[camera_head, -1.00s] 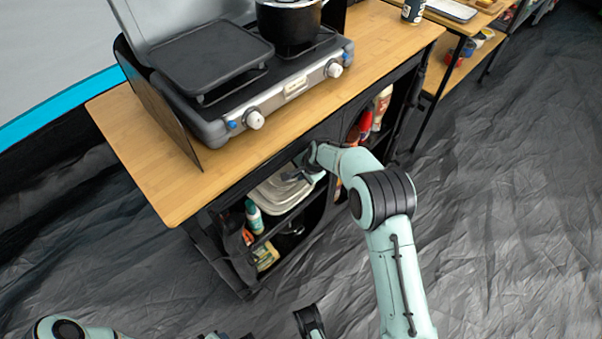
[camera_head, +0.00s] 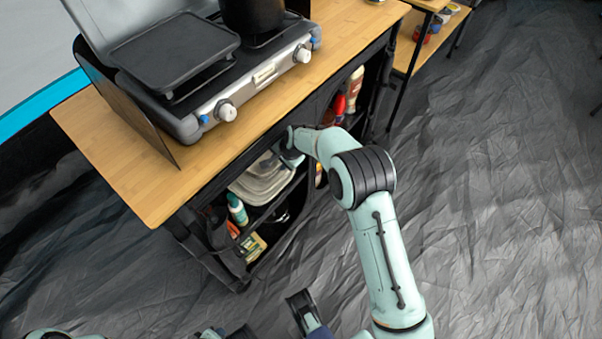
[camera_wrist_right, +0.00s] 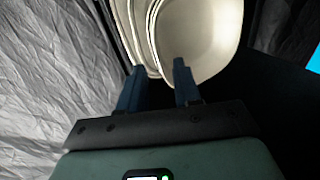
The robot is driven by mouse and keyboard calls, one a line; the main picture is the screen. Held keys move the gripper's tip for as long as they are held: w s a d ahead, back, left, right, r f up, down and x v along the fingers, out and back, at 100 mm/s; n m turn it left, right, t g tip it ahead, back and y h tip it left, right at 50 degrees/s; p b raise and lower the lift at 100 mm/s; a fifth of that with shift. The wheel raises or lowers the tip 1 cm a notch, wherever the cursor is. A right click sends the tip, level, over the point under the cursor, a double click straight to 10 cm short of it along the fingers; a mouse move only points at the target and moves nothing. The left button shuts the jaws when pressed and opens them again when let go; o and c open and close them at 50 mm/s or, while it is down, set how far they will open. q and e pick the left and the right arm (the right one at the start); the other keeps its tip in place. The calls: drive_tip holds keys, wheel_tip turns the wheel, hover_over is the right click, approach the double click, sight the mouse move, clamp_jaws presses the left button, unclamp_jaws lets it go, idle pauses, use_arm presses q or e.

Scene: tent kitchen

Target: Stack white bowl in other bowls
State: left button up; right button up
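The white bowls (camera_head: 262,183) sit on a shelf inside the dark cabinet under the counter. In the right wrist view, one white bowl (camera_wrist_right: 208,35) shows its wide inner face, with the rims of other pale bowls (camera_wrist_right: 127,22) close together to its left. My right gripper (camera_head: 292,158) reaches into the cabinet at the bowls. In the wrist view its two blue fingers (camera_wrist_right: 159,72) are apart, with bowl rims at and between the tips; contact is unclear. My left gripper (camera_head: 268,318) is at the bottom edge, partly cut off, its fingers apart and empty.
A wooden counter (camera_head: 120,170) with a gas stove (camera_head: 215,90) is directly above the shelf. A green-white bottle (camera_head: 237,210) and a yellow box (camera_head: 252,246) stand left of and below the bowls. Red and white bottles (camera_head: 353,88) are to the right. The floor in front is clear.

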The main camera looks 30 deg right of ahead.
drive_tip(key=s+d+r, duration=0.2)
drive_tip(key=s+d, duration=0.1)
drive_tip(key=s, duration=0.9)
use_arm(q)
drive_tip(key=shift+s+d+r+g+p, duration=0.15)
drive_tip(key=shift+s+d+r+p, duration=0.15)
drive_tip(key=shift+s, duration=0.2)
drive_tip(key=shift+s+d+r+g+p, duration=0.15)
drive_tip(key=shift+s+d+r, duration=0.05)
drive_tip(key=shift+s+r, duration=0.2)
use_arm(e)
drive_tip(key=s+a+f+n+g, duration=0.1)
drive_tip(key=s+a+f+n, duration=0.2)
drive_tip(key=s+f, duration=0.3)
drive_tip(key=s+a+f+n+g+y, duration=0.1)
drive_tip(key=s+a+f+n, duration=0.2)
drive_tip(key=s+a+f, duration=0.2)
drive_tip(key=s+a+f+n, duration=0.3)
drive_tip(key=s+a+f, duration=0.2)
drive_tip(key=s+f, duration=0.3)
drive_tip(key=s, duration=0.4)
drive_tip(key=shift+s+f+n+g, duration=0.15)
drive_tip(key=shift+f+n+g, duration=0.1)
drive_tip(key=shift+n+g, duration=0.15)
drive_tip(key=shift+a, duration=0.1)
